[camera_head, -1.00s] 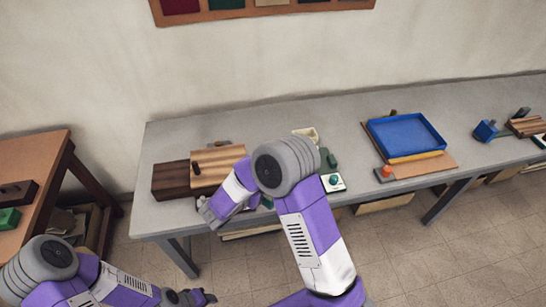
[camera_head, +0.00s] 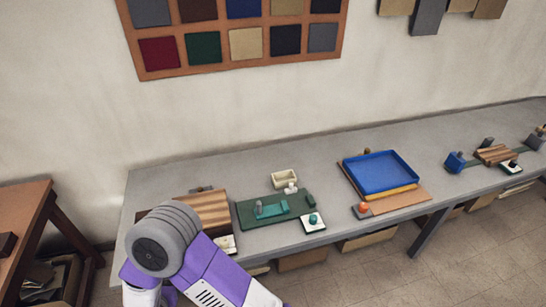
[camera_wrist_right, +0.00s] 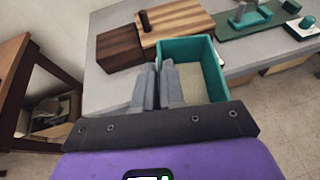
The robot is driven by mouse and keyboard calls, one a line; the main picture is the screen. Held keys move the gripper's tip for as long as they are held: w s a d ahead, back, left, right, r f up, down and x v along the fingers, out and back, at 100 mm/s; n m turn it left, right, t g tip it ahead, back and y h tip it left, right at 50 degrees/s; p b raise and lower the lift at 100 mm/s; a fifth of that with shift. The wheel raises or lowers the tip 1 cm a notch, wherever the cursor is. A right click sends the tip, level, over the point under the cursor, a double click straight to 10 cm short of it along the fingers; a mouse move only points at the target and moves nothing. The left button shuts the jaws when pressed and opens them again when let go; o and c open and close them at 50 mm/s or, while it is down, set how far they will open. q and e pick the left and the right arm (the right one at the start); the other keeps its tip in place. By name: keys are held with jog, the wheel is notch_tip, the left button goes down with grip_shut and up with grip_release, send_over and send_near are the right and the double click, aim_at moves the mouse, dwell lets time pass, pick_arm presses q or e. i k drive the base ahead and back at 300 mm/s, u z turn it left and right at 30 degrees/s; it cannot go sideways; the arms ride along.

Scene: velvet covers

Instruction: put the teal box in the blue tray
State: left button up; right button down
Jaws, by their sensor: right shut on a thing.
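The teal box (camera_wrist_right: 186,48) is open-topped with a pale inside, seen in the right wrist view. My right gripper (camera_wrist_right: 158,68) is shut on its near left wall and holds it around the table's front edge. In the head view my right arm covers the lower left, and neither the right gripper nor the box shows. The blue tray (camera_head: 381,187) lies on the right part of the grey table, on a yellow-edged piece over a brown board; its inside looks empty. My left gripper is not in view.
A striped wooden block (camera_head: 209,212) and a dark wood block (camera_wrist_right: 119,48) are at the table's left. A green mat (camera_head: 247,212) carries a teal holder (camera_head: 285,207).

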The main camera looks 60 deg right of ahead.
aim_at(390, 171)
jog(key=u, duration=1.75)
jog(key=k, duration=2.95)
jog(key=z, duration=2.05)
